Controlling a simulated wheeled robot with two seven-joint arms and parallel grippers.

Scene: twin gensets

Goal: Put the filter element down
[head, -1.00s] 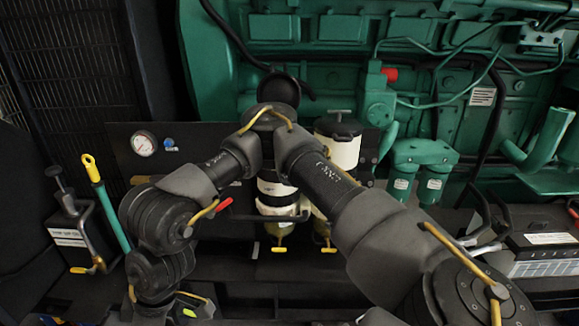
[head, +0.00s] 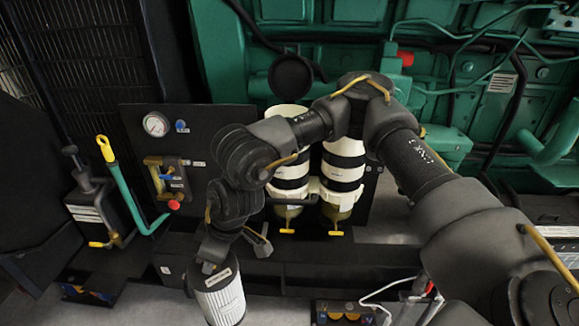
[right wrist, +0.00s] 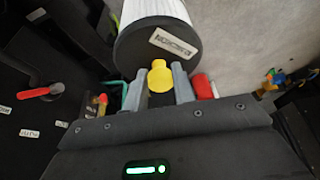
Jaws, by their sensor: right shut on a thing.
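The filter element (head: 222,302) is a white pleated cylinder with a dark labelled end cap. It hangs from my right gripper (head: 212,266) at the lower left of the head view, over the grey floor. In the right wrist view my gripper (right wrist: 160,82) is shut on the yellow knob of the filter element (right wrist: 155,14). Whether the element's lower end touches anything is not shown. My left gripper is not in view.
Two cream filter housings (head: 343,165) stand on the black panel, partly behind my right arm. A round black lid (head: 290,78) is above the left one. A pump with a teal lever (head: 128,187) stands left. A small tray (head: 343,313) lies at the bottom. Grey floor (head: 165,302) shows left of the element.

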